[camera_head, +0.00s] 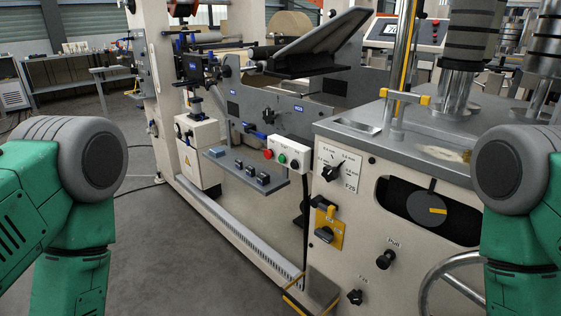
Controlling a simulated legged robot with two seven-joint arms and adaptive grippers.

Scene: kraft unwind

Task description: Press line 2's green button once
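A small white control box (289,152) is mounted on the grey machine panel near the middle of the view. On its face are a red button (268,154), a green button (282,159) and a dark button (295,163) in a row. I cannot read a line number on the box. My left arm comes in at the left edge and my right arm at the right edge, both green with grey joints. Neither gripper shows in the view, and nothing of mine touches the box.
A grey shelf (245,175) with several small dark blocks juts out below the box. A cream cabinet with a dial (329,173), knobs and a handwheel (452,283) stands close on the right. A workbench (75,72) is far left. The floor (175,255) in front is clear.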

